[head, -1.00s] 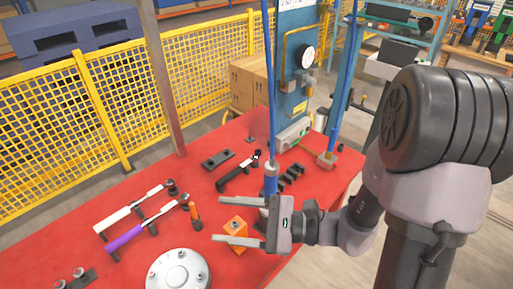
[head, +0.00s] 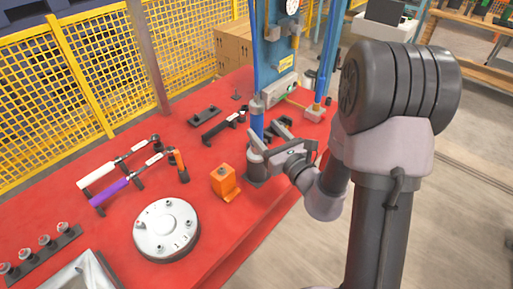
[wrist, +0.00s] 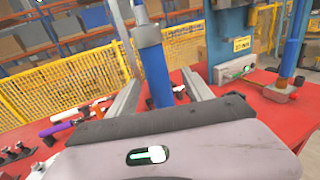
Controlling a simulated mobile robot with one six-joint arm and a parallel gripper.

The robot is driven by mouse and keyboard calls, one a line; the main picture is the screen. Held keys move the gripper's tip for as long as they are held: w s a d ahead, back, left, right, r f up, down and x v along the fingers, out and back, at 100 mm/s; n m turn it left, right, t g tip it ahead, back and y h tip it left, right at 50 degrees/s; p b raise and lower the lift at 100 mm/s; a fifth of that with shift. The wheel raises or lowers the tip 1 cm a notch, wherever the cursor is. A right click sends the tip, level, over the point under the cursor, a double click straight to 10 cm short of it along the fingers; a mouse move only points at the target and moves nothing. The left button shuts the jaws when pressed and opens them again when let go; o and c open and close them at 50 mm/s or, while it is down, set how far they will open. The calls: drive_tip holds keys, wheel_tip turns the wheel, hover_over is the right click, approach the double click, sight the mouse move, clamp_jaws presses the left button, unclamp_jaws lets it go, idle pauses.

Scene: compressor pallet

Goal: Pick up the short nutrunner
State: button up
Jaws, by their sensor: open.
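A blue upright nutrunner (head: 257,118) with a grey collar hangs on a blue line above the red table; I cannot tell from its look whether it is the short one. In the wrist view the blue nutrunner (wrist: 154,72) stands between the two fingers. My gripper (head: 255,155) is level, with its open fingers around the lower part of the tool. The fingers (wrist: 155,88) show gaps on both sides of the blue body in the wrist view. The tool's lower end is partly hidden by my gripper.
White (head: 98,176) and purple-handled (head: 110,192) wrenches lie further left.

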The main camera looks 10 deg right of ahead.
sight(251, 119)
drive_tip(key=shift+x, duration=1.1)
drive_tip(key=x, duration=0.2)
drive_tip(key=b+x, duration=0.1)
drive_tip(key=x, duration=0.2)
drive_tip(key=shift+a+f, duration=0.1)
drive_tip(key=shift+a, duration=0.15)
drive_tip(key=shift+s, duration=0.1)
clamp_jaws()
